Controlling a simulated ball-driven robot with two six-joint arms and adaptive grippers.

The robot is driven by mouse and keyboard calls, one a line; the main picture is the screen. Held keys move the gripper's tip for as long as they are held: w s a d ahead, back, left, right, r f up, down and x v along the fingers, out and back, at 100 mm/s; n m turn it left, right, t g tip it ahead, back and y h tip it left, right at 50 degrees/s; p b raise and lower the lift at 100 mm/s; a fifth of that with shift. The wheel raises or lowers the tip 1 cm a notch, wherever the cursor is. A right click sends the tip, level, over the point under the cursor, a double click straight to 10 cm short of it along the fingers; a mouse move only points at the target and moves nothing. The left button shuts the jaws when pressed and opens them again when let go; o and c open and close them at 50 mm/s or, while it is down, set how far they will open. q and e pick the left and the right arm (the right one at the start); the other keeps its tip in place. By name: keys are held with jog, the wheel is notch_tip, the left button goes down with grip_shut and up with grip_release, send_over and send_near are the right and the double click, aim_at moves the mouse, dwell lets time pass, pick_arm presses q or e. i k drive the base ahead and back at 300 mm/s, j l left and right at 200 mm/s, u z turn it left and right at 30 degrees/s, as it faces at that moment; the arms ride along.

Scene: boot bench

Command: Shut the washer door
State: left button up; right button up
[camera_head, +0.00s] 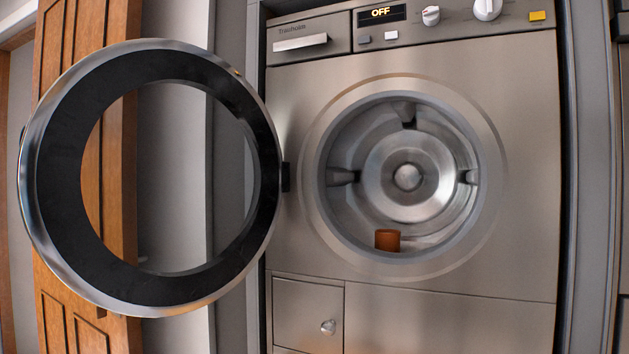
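The round washer door (58,178) stands wide open to the left, with a chrome rim, a black inner ring and a clear centre. It hangs from a dark hinge (286,177) at the left of the opening. The washer (530,200) is brushed steel, and its drum (440,135) is open to view. A small orange-brown cup-like thing (387,240) sits at the bottom of the drum opening. Neither of my grippers shows in the head view.
The display (381,13) reads OFF, beside knobs and a yellow button (537,16). A small lower hatch (308,312) has a round knob. A wooden panelled door (112,60) is behind the washer door at left. Grey cabinet walls flank the washer. No obstacle shows before the opening.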

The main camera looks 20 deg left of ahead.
aim_at(53, 140)
jog(key=j+z, duration=0.4)
jog(key=j, duration=0.2)
jog(key=j+z, duration=0.35)
jog(key=j, duration=0.25)
jog(key=k+j+z, duration=0.15)
jog(key=j+z, duration=0.25)
jog(key=j, duration=0.2)
jog(key=k+j, duration=0.1)
jog(key=j, duration=0.3)
jog(key=k+j, duration=0.1)
jog(key=j, duration=0.3)
jog(key=k+j, duration=0.15)
jog(key=j, duration=0.25)
jog(key=k+j, duration=0.1)
jog(key=j, duration=0.3)
